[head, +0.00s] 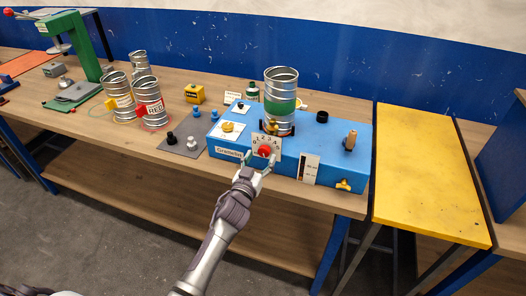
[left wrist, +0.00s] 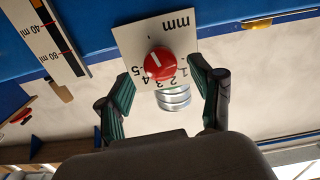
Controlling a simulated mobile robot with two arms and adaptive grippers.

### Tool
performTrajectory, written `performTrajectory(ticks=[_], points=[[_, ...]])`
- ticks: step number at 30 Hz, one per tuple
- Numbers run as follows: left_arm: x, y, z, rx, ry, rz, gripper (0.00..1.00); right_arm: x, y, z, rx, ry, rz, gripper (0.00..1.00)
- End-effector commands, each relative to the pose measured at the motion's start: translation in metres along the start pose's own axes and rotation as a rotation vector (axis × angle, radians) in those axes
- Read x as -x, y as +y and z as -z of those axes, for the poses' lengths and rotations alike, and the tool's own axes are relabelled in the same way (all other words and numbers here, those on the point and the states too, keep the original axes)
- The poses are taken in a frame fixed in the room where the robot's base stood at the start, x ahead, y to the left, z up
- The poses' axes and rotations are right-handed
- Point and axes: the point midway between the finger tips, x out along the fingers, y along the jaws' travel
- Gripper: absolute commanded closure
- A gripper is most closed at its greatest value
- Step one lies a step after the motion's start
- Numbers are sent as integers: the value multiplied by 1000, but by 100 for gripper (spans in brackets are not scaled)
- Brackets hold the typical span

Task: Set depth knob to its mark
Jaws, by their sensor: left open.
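The red depth knob (head: 264,151) sits on a white dial plate (head: 275,141) with numbers, on the front of the blue machine (head: 221,134). In the left wrist view the red knob (left wrist: 158,65) carries a white pointer line, and the plate (left wrist: 181,35) reads "mm" with numbers from 1 to 5. The picture is turned over there, so I cannot tell the exact setting. My left gripper (head: 259,161) is open in front of the dial. In the left wrist view its fingers (left wrist: 161,72) stand on both sides of the knob, apart from it. My right gripper is not in view.
A metal duct (head: 281,91) with a green band stands on the machine. A scale plate (head: 309,169) and a yellow valve (head: 343,185) lie right of the dial. The yellow table (head: 424,170) is clear.

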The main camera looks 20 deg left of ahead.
Motion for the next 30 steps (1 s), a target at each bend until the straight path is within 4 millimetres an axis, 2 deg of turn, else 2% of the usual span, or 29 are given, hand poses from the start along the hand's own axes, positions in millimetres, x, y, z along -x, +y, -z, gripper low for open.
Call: performTrajectory(ticks=[3,6,17,27,28,30], points=[[-17,-1,1,-1,1,1,34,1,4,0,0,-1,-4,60],[-24,0,0,0,0,1,34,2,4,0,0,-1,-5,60],[-28,0,0,-1,0,0,34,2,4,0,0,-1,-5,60],[-28,0,0,-1,0,0,91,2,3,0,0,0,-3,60],[-28,0,0,-1,0,0,94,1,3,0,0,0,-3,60],[-28,0,0,-2,0,0,94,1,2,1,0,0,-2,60]])
